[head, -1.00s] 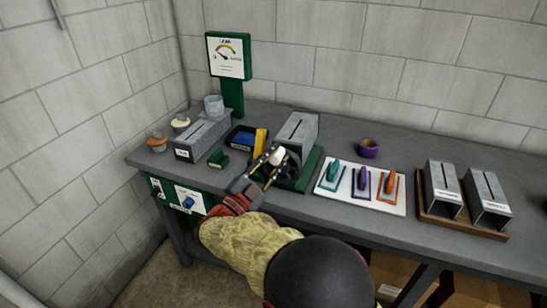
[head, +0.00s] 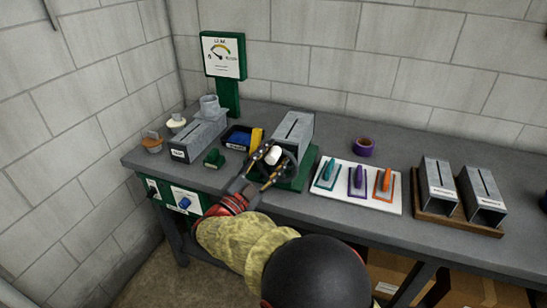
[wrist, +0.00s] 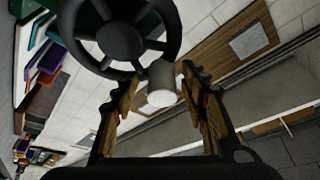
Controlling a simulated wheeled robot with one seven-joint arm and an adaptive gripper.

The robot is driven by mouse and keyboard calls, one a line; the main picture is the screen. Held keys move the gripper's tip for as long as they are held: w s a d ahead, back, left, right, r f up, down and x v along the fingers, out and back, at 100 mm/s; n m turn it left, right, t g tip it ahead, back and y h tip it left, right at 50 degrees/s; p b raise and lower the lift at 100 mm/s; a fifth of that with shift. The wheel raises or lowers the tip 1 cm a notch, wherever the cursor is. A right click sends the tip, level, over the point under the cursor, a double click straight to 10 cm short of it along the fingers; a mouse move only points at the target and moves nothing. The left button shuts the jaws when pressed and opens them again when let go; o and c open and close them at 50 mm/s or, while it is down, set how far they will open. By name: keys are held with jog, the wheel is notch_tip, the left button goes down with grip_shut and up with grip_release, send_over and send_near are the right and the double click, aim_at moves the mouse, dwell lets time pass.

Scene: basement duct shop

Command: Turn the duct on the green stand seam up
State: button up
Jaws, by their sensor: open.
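The grey duct (head: 294,129) lies on the green stand (head: 302,176) at the middle of the bench, with a dark lengthwise line on its upper face. A dark handwheel (head: 290,167) with a white knob (head: 272,154) is at its near end. In the wrist view the handwheel (wrist: 121,38) fills the top, and the knob (wrist: 161,84) points in between my fingers. My gripper (head: 271,165) is open at the knob, its fingers on either side; it also shows in the wrist view (wrist: 158,98). I cannot tell whether a finger touches the knob.
Left are a duct with a cup (head: 199,135), a black tray (head: 238,145) and a green block (head: 214,158). Right are a white board (head: 330,200) with coloured tools, a purple roll (head: 364,147) and a wooden tray (head: 455,220) with two ducts.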

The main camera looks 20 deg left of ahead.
jog(key=shift+s+a, duration=0.1)
jog(key=v, duration=1.1)
jog(key=shift+s+f, duration=0.2)
jog(key=shift+s, duration=0.15)
jog(key=shift+a, duration=0.15)
